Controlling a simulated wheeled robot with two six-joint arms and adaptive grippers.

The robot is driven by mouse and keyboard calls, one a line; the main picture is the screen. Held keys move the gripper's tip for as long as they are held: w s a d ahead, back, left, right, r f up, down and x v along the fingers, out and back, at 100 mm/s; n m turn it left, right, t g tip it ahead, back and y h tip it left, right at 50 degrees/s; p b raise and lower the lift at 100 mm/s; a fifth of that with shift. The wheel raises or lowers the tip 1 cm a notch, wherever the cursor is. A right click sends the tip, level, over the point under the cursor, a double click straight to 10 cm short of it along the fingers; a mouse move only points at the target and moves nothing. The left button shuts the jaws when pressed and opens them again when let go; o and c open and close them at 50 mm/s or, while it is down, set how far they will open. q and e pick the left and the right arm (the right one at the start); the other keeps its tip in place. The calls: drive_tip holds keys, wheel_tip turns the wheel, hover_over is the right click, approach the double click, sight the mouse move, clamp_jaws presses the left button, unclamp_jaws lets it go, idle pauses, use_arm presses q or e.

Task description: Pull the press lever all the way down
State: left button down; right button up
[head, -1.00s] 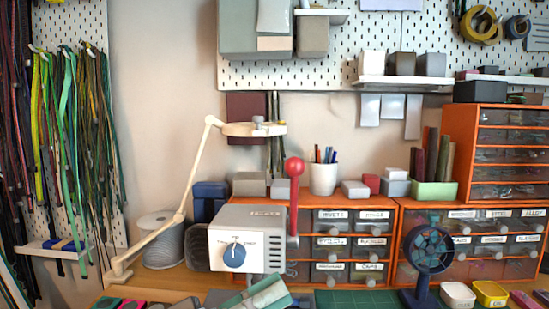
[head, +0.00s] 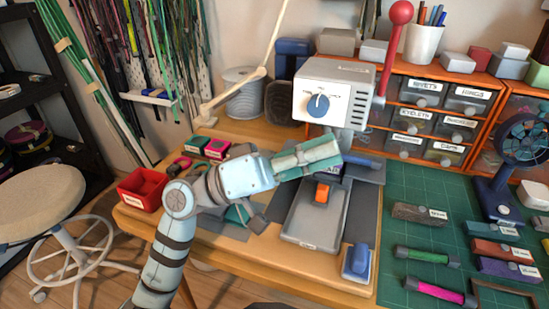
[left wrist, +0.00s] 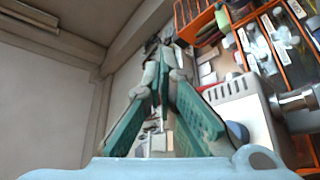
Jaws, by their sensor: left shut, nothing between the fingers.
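The press (head: 345,72) is a white-grey box with a blue dial (head: 318,105) on its front. Its red lever (head: 389,55) stands nearly upright on the right side of the box, topped by a red ball (head: 401,12). My left gripper (head: 338,150) is shut and empty. It is in front of and below the press box, pointing right, apart from the lever. In the left wrist view the teal finger pads (left wrist: 160,65) meet at the tips, and the press box (left wrist: 245,115) is to their right. My right gripper is not in view.
A grey tray with an orange piece (head: 322,192) lies below the press. A blue block (head: 357,262) is at the table's front edge. A red bin (head: 141,190) and a stool (head: 45,205) are at left.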

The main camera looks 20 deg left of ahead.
use_arm(q)
drive_tip(key=v, duration=0.7)
drive_tip(key=shift+a, duration=0.3)
drive_tip(key=shift+s+f, duration=0.15)
